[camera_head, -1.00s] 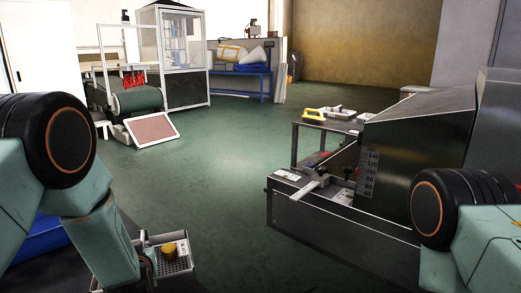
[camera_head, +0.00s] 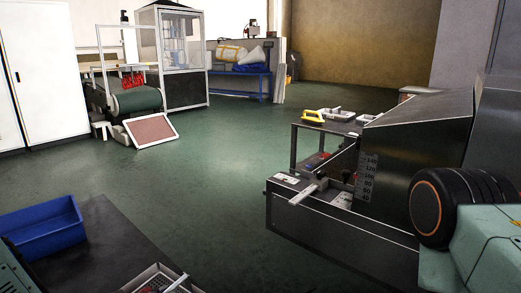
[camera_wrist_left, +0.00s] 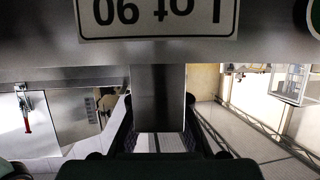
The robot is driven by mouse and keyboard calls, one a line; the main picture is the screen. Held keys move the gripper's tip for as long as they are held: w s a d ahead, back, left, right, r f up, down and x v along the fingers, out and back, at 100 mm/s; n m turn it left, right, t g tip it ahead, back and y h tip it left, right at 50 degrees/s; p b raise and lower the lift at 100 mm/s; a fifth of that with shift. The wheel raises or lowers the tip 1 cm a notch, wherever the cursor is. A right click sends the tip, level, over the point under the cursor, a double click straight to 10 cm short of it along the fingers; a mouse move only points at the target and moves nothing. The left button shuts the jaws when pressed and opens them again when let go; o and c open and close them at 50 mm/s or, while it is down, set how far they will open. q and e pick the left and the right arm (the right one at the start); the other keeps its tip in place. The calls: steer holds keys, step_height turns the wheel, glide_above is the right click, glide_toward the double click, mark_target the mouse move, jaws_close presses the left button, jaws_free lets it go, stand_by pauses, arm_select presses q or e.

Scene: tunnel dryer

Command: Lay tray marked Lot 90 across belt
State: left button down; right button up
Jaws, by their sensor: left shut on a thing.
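My left gripper (camera_wrist_left: 158,112) is shut on a flat grey metal tab (camera_wrist_left: 157,88) below that label. In the head view, a perforated metal tray (camera_head: 155,279) shows at the bottom edge, partly cut off; I cannot tell whether it is the Lot 90 tray. My left gripper is outside the head view. My right arm shows at the lower right, but its gripper is out of view. The belt inside the metal machine (camera_head: 418,140) is not clearly visible.
A dark table (camera_head: 115,235) holds a blue bin (camera_head: 45,228) at the lower left. The machine's low metal infeed (camera_head: 325,222) has a projecting bar. A yellow-handled tool (camera_head: 313,116) lies on a table behind. Green floor between is clear; a green-belt conveyor (camera_head: 137,101) stands far left.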

arm_select(q)
steer(key=s+d+r+m+g+h+p, duration=0.2)
steer(key=s+d+r+m+g+h, duration=0.1)
steer(key=s+r, duration=0.5)
steer(key=shift+s+d+r+m+h, duration=0.45)
steer(key=shift+r+m, duration=0.35)
steer(key=shift+r, duration=0.4)
steer(key=shift+w, duration=0.1)
